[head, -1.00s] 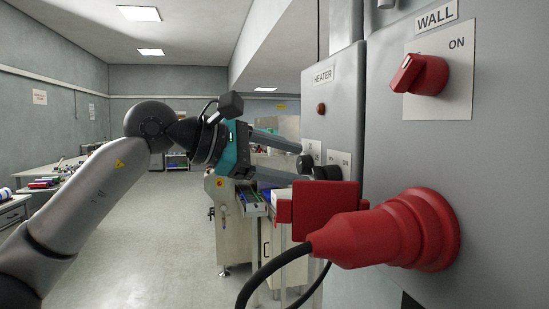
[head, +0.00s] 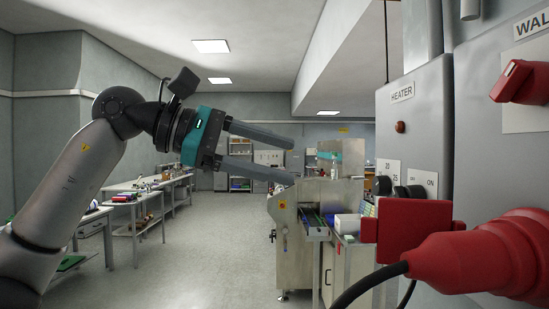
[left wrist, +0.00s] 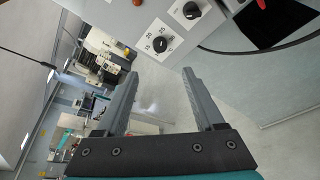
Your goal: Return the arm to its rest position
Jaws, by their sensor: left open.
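My left gripper (head: 292,160) is open and empty in the head view, pointing right in free air. Its two grey fingers stand apart with nothing between them, and they also show in the left wrist view (left wrist: 160,85). The fingers are to the left of the heater cabinet (head: 420,130) and look clear of its knobs. The heater panel with its black knobs (left wrist: 160,43) shows at the top of the left wrist view. My right gripper is not in view.
A red plug (head: 475,255) with a black cable juts out at the lower right, below a red wall switch (head: 524,82). A steel machine (head: 305,215) stands in the middle. Benches (head: 150,195) line the left wall. The floor between is clear.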

